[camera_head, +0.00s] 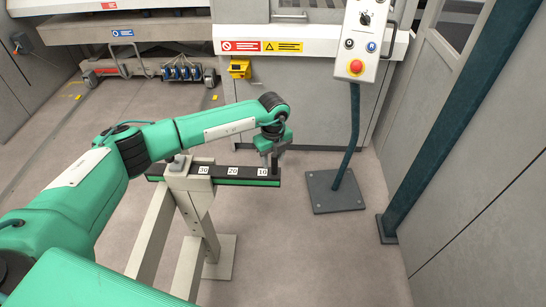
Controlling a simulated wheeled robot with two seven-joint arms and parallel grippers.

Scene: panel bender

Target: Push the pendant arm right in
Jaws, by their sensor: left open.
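A dark bar with a green lower edge, which looks like the pendant arm (248,172), runs level through the head of a beige stand (203,205). White labels reading 30, 20 and 10 sit along it, and most of its length sticks out to the right of the stand head. A short piece shows on the left. My left gripper (275,163) points down at the bar's right end, beside the 10 label. It is open. Whether its fingers touch the bar end cannot be told. My right gripper is out of view.
A control box (362,40) with a red button stands on a dark post (352,130) with a floor plate (335,191). A grey machine (305,110) fills the back. A dark slanted post (455,105) and grey panels close the right side. The floor in front is clear.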

